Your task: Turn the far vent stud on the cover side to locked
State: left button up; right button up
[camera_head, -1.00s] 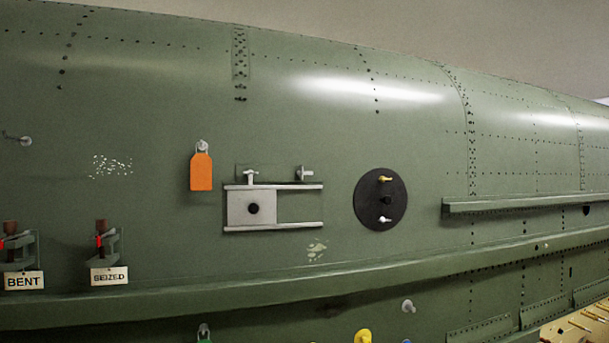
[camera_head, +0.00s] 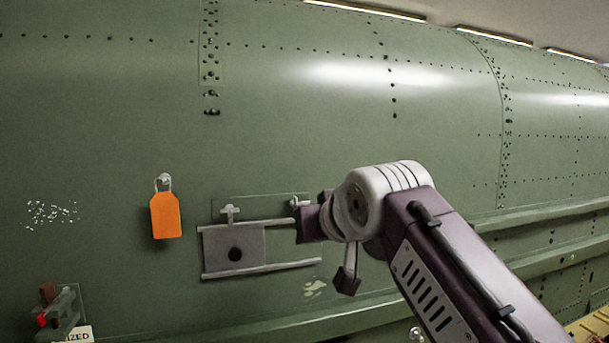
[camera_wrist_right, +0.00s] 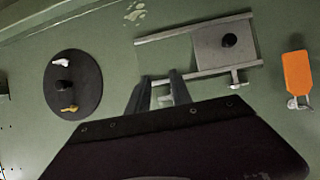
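Two small pale T-handled vent studs sit on the green fuselage skin above a railed vent frame. The left stud (camera_head: 229,212) has its crossbar level. The right stud (camera_head: 297,202) is partly hidden by my right arm. The vent's grey sliding cover (camera_head: 216,255) with a black knob fills the left of the frame. In the right wrist view the picture is turned over, and the right stud (camera_wrist_right: 164,101) shows between the fingers of my right gripper (camera_wrist_right: 160,92). The fingers are apart; contact cannot be told. My left gripper is out of view.
An orange tag (camera_head: 166,216) hangs left of the vent. A black disc (camera_wrist_right: 73,84) with white and yellow pegs is beside the gripper in the wrist view. A clamp (camera_head: 58,310) is at lower left. A long ledge (camera_head: 360,318) runs below the vent.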

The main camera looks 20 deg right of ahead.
jog(key=p, duration=0.3)
send_near(296, 197)
jog(key=d, duration=0.1)
jog(key=s+t, duration=0.1)
jog(key=p+x, duration=0.1)
jog(key=x, duration=0.5)
jog(key=p+x, duration=0.1)
jog(key=x, duration=0.2)
jog(key=shift+a+f+p, duration=0.1)
jog(key=shift+a+p, duration=0.2)
jog(key=shift+a, duration=0.05)
jog(key=shift+f, duration=0.1)
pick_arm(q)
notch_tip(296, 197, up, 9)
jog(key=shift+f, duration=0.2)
pick_arm(e)
jog(key=shift+a, duration=0.15)
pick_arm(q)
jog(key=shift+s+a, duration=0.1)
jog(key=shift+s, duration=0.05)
pick_arm(e)
jog(key=shift+s, duration=0.1)
grip_shut()
